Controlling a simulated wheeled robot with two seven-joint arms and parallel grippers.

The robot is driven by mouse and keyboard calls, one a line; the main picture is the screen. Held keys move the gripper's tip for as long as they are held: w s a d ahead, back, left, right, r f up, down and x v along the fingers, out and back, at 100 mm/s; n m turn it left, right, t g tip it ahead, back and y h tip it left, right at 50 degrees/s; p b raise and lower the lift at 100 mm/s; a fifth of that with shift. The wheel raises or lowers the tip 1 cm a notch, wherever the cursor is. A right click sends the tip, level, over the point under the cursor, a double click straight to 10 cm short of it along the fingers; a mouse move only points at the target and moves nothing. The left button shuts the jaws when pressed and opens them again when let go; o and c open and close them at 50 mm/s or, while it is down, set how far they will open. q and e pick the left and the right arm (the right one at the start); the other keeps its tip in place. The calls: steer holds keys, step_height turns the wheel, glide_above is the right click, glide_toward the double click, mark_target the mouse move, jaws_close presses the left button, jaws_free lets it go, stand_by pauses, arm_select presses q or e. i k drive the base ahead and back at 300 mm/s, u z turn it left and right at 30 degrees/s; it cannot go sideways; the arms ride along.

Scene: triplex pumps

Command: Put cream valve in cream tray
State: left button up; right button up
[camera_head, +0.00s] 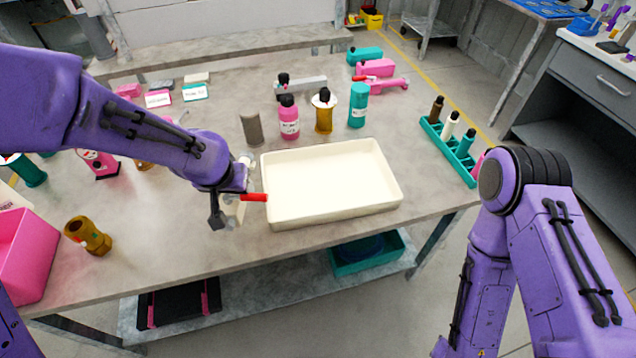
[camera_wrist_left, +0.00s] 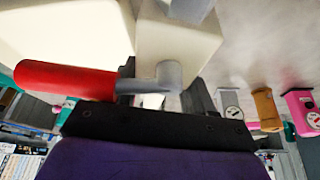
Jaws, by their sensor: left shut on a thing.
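The cream valve (camera_head: 236,208) has a pale block-like body, a grey stem and a red lever handle (camera_head: 253,197). My left gripper (camera_head: 228,214) is shut on the valve's body, just left of the cream tray (camera_head: 332,182). The tray is empty, and the handle's tip reaches its left wall. In the left wrist view, the valve (camera_wrist_left: 178,42) sits between the dark jaws (camera_wrist_left: 165,105), with the handle pointing left. The tray (camera_wrist_left: 60,30) fills the upper left there. Part of the valve is hidden by my gripper in the head view. My right gripper is out of the head view.
Several bottles, including a pink one (camera_head: 289,118), stand behind the tray. A teal rack (camera_head: 450,152) is at the table's right edge. A brass fitting (camera_head: 88,235) and a pink bin (camera_head: 25,250) are at left. Table in front of the tray is a narrow clear strip.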

mark_target(335, 197)
steer(key=z, duration=2.55)
steer(key=k, duration=0.75)
steer(key=u, duration=1.35)
steer(key=i, duration=0.5)
steer(key=u, duration=0.1)
